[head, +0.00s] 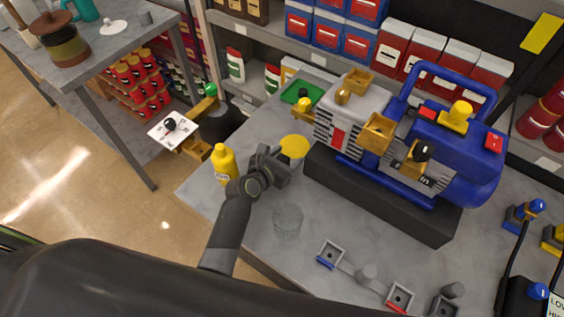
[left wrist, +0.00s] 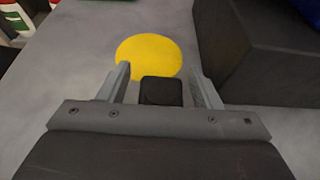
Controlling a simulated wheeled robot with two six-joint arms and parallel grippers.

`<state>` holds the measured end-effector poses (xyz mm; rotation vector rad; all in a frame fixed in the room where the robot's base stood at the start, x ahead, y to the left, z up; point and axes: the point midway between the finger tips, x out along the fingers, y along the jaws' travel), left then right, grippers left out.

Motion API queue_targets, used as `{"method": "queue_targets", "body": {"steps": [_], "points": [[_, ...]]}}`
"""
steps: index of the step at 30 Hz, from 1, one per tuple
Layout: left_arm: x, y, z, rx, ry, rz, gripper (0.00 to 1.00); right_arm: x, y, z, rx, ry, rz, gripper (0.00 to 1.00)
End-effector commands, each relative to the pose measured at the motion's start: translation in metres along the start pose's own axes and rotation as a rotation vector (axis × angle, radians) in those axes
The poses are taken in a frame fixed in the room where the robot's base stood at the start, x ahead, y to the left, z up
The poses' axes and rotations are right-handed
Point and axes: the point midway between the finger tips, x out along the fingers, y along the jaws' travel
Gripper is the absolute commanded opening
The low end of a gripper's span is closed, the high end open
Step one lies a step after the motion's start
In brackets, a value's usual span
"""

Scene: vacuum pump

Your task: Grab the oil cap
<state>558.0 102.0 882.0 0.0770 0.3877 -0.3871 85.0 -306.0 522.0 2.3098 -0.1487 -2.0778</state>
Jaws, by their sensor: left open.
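A blue and grey vacuum pump (head: 440,140) stands on a black block (head: 375,195) on the grey table. It has a yellow cap (head: 459,113) on top and a black round knob (head: 421,151) at its front; I cannot tell which is the oil cap. My left gripper (head: 282,165) is low over the table, left of the black block and close to a flat yellow disc (head: 294,146). In the left wrist view its fingers (left wrist: 162,85) are apart, with the yellow disc (left wrist: 148,57) beyond them. A small dark block (left wrist: 161,91) shows between the fingers; what it is, I cannot tell. My right gripper is not in view.
A yellow bottle (head: 223,163) stands left of my left gripper. A clear glass (head: 288,220) stands in front of it. Grey fittings (head: 366,274) lie near the front edge. A green tray (head: 302,92) is behind. Shelves with red and blue boxes (head: 360,42) stand at the back.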

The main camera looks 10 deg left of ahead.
Motion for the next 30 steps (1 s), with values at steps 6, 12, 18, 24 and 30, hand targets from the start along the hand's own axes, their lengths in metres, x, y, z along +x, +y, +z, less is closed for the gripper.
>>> {"method": "queue_targets", "body": {"steps": [6,12,18,24,30], "points": [[0.003,0.0,-0.001,0.0,0.001,0.0,0.58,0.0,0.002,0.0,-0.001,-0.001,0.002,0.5],[0.003,0.0,-0.001,0.0,0.001,0.0,0.42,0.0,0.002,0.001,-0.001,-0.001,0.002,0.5],[0.003,0.0,-0.001,0.0,0.001,0.0,0.16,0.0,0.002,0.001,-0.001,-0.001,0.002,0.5],[0.003,0.0,0.0,0.0,0.001,0.0,0.1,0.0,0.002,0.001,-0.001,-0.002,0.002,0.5],[-0.002,0.0,0.012,-0.001,-0.003,0.0,0.1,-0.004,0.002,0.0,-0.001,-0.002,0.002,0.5]]}}
